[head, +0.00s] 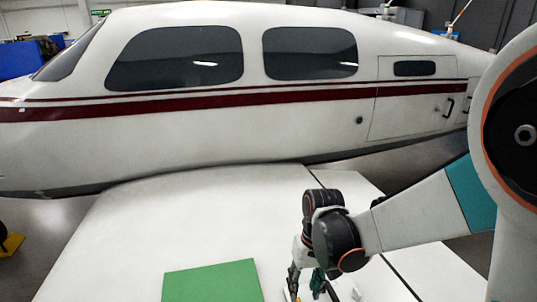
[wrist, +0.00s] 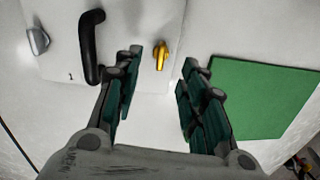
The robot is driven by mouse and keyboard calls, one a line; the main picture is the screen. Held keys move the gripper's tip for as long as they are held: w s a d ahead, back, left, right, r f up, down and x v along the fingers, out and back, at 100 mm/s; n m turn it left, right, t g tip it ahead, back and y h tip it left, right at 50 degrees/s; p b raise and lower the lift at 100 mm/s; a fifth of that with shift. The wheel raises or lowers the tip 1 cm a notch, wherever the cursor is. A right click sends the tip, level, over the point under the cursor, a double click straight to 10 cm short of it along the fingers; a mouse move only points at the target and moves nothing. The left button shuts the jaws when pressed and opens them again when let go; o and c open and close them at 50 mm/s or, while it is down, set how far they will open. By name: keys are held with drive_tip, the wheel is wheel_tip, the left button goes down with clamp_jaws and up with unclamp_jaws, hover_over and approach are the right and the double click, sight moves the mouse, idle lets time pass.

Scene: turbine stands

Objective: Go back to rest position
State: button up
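My gripper (head: 306,284) hangs at the bottom of the head view, over the white wing and right of a green mat. In the wrist view my gripper (wrist: 160,72) is open, its two dark green fingers spread apart with nothing between them. Just beyond the fingertips a small yellow piece (wrist: 161,55) sits on a white panel (wrist: 140,20). A black curved handle (wrist: 90,45) and a silver knob-like piece (wrist: 37,40) are also on the panel, to the left. My arm reaches in from the right in the head view.
The green mat (head: 212,282) lies flat on the wing (head: 130,235); it also shows in the wrist view (wrist: 262,97). A white aircraft fuselage (head: 250,115) with a red stripe stands behind the wing. The wing left of the mat is clear.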

drive_tip(key=s+d+r+m+t+h+b, duration=0.1)
drive_tip(key=s+d+r+t+b, duration=0.6)
drive_tip(key=s+d+r+t, duration=0.1)
drive_tip(key=shift+s+d+r, duration=0.5)
drive_tip(key=shift+s+r, duration=0.25)
drive_tip(key=shift+s, duration=0.1)
